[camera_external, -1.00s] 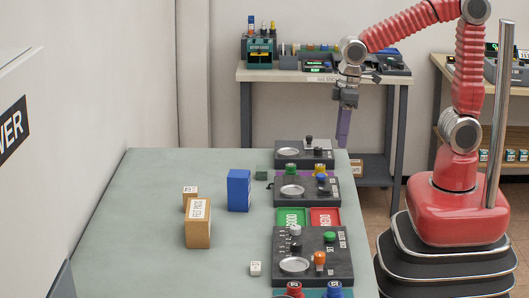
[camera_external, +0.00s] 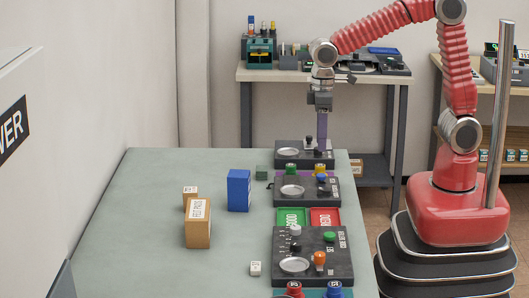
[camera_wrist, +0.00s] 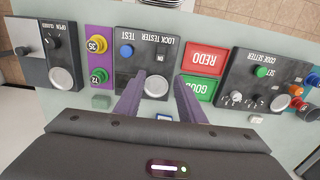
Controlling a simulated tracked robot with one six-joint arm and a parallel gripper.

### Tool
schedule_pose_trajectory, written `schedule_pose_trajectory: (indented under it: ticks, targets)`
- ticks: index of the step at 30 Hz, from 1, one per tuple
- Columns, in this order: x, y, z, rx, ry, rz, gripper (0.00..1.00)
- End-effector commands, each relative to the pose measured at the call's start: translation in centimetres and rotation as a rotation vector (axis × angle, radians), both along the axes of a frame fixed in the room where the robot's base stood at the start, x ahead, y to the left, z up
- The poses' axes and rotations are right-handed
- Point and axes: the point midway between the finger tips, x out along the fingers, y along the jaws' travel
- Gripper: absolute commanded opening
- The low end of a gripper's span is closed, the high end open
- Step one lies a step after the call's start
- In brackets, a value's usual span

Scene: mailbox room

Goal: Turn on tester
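The lock tester (camera_external: 300,201) is a dark box on the table's right side. In the wrist view the lock tester (camera_wrist: 136,45) appears upside down, with a blue TEST button (camera_wrist: 126,51), an ON label and a round grey disc (camera_wrist: 156,84). The state of its switch is too small to tell. My gripper (camera_wrist: 156,86) has two purple fingers spread apart, with nothing held; the disc shows between them. In the external view my gripper (camera_external: 322,146) points down and overlaps the far box in the picture. Its height above the boxes is unclear.
An OPEN/CLOSED box (camera_wrist: 34,46) and a code setter (camera_wrist: 248,76) flank the tester. Red REDO (camera_wrist: 203,58) and green GOOD (camera_wrist: 196,87) trays lie beside it. A blue block (camera_external: 239,190) and a tan block (camera_external: 198,224) stand on the table. The table's left side is clear.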

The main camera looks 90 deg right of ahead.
Motion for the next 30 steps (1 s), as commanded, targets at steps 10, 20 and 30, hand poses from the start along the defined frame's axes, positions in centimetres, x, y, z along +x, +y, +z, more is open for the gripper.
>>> schedule_pose_trajectory:
  ticks: [10,20,30]
  targets:
    - [-0.1,0.0,-4.1,-0.001,0.005,0.000,0.36]
    - [-0.1,0.0,-9.2,-0.001,0.005,0.000,0.36]
    - [-0.1,0.0,-13.2,-0.001,0.001,0.000,0.36]
